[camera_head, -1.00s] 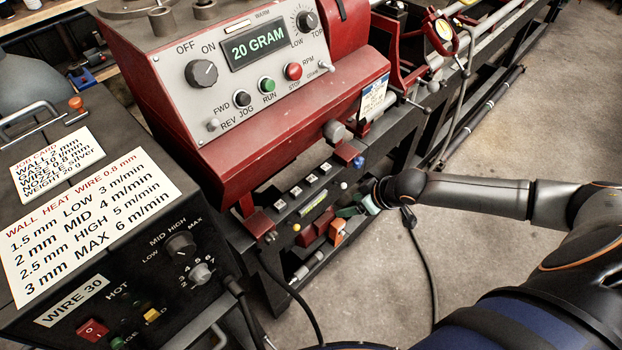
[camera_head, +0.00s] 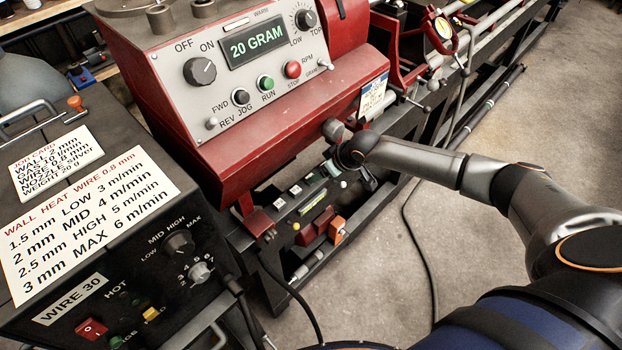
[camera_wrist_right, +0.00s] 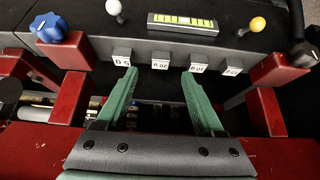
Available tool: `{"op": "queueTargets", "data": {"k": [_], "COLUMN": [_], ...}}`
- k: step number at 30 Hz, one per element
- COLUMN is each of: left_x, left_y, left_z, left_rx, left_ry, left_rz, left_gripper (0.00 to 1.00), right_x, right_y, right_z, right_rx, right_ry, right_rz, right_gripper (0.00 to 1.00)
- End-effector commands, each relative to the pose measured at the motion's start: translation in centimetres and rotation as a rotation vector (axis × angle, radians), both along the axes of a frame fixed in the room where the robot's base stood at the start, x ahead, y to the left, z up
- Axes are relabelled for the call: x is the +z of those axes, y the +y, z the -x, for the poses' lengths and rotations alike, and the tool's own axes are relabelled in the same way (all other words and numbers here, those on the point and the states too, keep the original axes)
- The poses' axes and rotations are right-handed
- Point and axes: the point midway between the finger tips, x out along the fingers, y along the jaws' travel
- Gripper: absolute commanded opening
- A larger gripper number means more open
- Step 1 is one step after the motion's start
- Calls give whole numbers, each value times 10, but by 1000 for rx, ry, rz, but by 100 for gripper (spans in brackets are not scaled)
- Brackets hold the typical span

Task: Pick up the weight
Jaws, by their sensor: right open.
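Several small grey weights with white labels stand in a row on the dark ledge below the red lathe housing. In the right wrist view the labels appear upside down. One weight, whose label seems to read 20 (camera_wrist_right: 160,60), lies between my fingertips in the picture. Its neighbours are a weight at left (camera_wrist_right: 122,57) and one at right (camera_wrist_right: 198,66). My right gripper (camera_wrist_right: 159,73) is open, its green fingers pointing at the row, with nothing held. In the head view my right gripper (camera_head: 331,171) covers the far part of the row. My left gripper is out of view.
The lathe display (camera_head: 257,46) reads 20 GRAM. A blue knob (camera_wrist_right: 48,27), a level vial (camera_wrist_right: 183,24) and a yellow knob (camera_wrist_right: 258,24) sit around the weights. Red brackets (camera_wrist_right: 70,95) flank them.

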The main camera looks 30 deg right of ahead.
Motion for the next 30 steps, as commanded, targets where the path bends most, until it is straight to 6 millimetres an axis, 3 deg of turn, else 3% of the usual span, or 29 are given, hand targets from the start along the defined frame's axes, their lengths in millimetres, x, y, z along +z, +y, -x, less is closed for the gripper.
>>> {"op": "queueTargets", "data": {"k": [9,21,30], "left_x": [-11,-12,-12], "left_y": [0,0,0], "left_z": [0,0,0], "left_rx": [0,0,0], "left_ry": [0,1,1], "left_rz": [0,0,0], "left_gripper": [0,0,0], "right_x": [-36,-42,-42], "right_y": [9,10,9], "right_z": [-22,-26,-26], "right_rx": [-1,1,1], "right_ry": [1,-1,-1], "right_rz": [-3,-1,-1], "right_gripper": [70,70,36]}}
